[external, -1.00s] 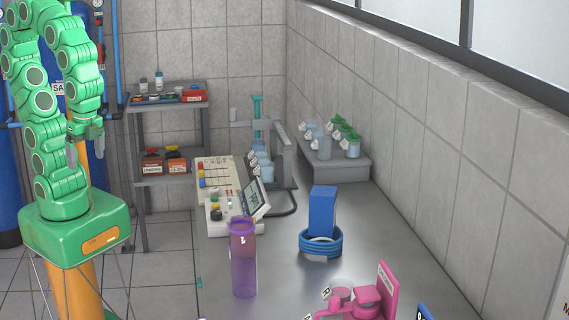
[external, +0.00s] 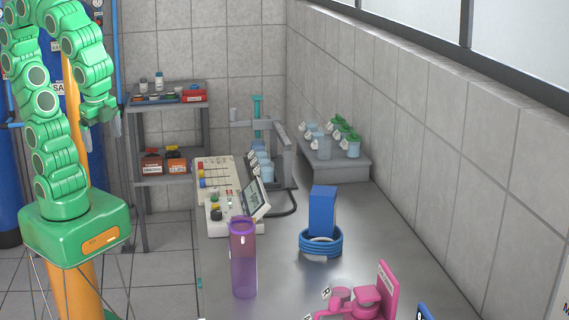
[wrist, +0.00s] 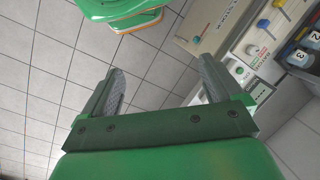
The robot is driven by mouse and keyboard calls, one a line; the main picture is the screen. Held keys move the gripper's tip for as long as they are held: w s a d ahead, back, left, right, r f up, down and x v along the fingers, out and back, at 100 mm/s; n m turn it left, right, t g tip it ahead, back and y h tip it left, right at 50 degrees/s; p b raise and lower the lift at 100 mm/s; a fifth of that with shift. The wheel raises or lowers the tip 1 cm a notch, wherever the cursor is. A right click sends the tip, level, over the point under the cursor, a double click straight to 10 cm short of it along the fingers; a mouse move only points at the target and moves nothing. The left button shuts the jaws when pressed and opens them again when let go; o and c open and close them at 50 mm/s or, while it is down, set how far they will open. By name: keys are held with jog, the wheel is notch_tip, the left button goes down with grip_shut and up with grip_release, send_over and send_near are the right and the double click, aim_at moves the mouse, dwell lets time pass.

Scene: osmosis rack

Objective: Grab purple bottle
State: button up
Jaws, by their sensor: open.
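The purple bottle (external: 243,262) is tall and translucent. It stands upright near the left edge of the bench (external: 285,285) in the external view. My gripper (external: 116,128) hangs fingers down at the left, away from the bottle and beyond the bench's left side. In the wrist view my gripper (wrist: 160,85) is open, with two grey pads spread apart and nothing between them. The bottle does not show in the wrist view.
A control panel device (external: 222,185) with a display stands behind the bottle. A blue box in a blue ring (external: 320,240) is to its right, and a pink holder (external: 360,303) is at the front right. Several lidded jars (external: 325,147) stand at the back. A shelf (external: 170,180) is behind my arm.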

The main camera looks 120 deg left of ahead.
jog(key=w+a+r+m+y, duration=0.1)
jog(key=w+a+m+y, duration=0.3)
jog(key=w, duration=0.3)
jog(key=w+a+r+m+y, duration=0.1)
jog(key=w+a+r+y, duration=0.1)
jog(key=w+a+y, duration=0.35)
jog(key=w+d+r+m+t+y, duration=0.2)
jog(key=w+m+t+y, duration=0.5)
jog(key=w, duration=1.3)
jog(key=w+d+f+m+t+h, duration=0.2)
jog(key=w+d+f+m+t, duration=0.1)
jog(key=w+d+m, duration=0.35)
jog(key=w+d+f+m+t+h, duration=0.2)
jog(key=w+d+m+t, duration=0.1)
jog(key=w+d+m, duration=0.4)
send_near(251, 251)
jog(key=a+f, duration=0.2)
jog(key=a, duration=0.2)
jog(key=shift+n, duration=0.45)
jog(key=shift+x, duration=3.8)
jog(key=shift+s+r, duration=0.1)
jog(key=shift+r, duration=0.05)
